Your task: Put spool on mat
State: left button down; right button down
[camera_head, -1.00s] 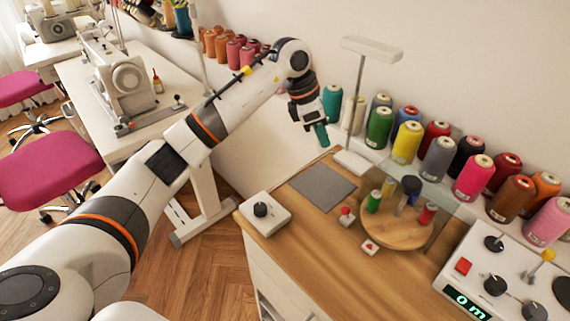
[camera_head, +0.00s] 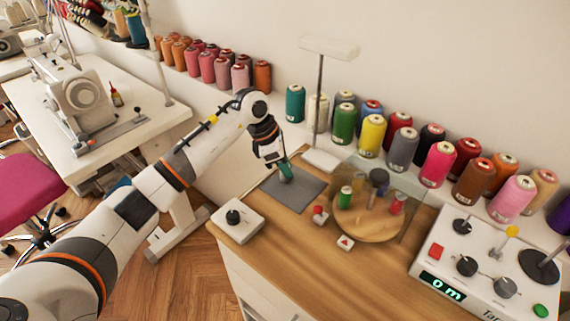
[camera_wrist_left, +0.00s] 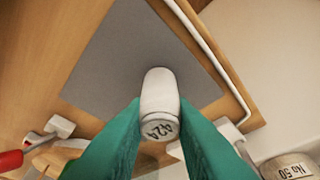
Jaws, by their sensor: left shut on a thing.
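A pale spool (camera_wrist_left: 160,92) marked "424" is held between the green fingers of my left gripper (camera_wrist_left: 155,135) in the left wrist view. In the head view my left gripper (camera_head: 285,170) is shut and stands over the grey mat (camera_head: 308,189). The mat lies flat on the wooden table and fills much of the wrist view (camera_wrist_left: 115,60). The spool is mostly hidden by the fingers in the head view. I cannot tell whether it touches the mat. My right gripper is not in view.
A round wooden stand (camera_head: 368,227) with small spools is right of the mat. A white box with a black knob (camera_head: 237,222) is at the table's left edge. A lamp-like white stand (camera_head: 321,158) is behind the mat. Large thread cones line the back.

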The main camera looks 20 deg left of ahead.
pick_arm(q)
jog(key=c, duration=1.3)
grip_release()
jog(key=shift+f, duration=0.1)
jog(key=shift+o, duration=0.2)
jog(key=v, duration=1.2)
jog(key=shift+s, duration=0.1)
